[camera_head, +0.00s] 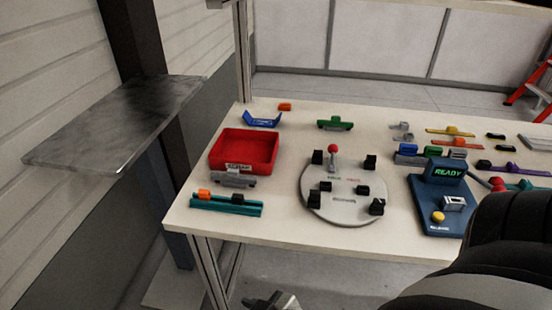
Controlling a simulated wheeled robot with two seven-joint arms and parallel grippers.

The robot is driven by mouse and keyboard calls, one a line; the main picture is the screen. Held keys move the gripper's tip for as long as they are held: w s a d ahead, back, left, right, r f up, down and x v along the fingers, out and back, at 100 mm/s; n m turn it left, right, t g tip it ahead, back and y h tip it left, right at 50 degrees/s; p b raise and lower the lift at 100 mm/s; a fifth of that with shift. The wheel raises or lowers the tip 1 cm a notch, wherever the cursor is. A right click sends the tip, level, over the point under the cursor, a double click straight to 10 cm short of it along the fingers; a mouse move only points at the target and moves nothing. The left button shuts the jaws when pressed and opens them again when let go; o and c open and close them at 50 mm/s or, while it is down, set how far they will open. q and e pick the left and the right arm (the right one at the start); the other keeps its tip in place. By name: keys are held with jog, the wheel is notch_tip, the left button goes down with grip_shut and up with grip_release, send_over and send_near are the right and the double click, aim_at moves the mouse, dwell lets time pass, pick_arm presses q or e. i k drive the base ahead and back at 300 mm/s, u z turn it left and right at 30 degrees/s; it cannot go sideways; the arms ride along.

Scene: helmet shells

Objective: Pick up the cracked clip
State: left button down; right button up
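I cannot tell which piece is the cracked clip; no crack is visible at this size. Several small clip-like pieces are on the table. An orange piece (285,107) lies at the back left. An orange piece (204,194) and a dark piece (238,198) sit on a teal rail (226,206) at the front left. A grey metal part at the bottom edge seems to be my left gripper (275,301), below the table front; its opening cannot be made out. My black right arm fills the lower right and its gripper is not in view.
A red tray (272,151) stands at left. A round grey fixture (345,212) with black blocks and a red knob is in the middle. A blue station (424,209) reading READY is right of it. Coloured rails lie at back right. A grey shelf (110,120) is beside the table.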

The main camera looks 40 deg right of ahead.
aim_at(378, 205)
jog(key=u, duration=1.2)
jog(key=k, duration=1.25)
jog(key=z, duration=0.75)
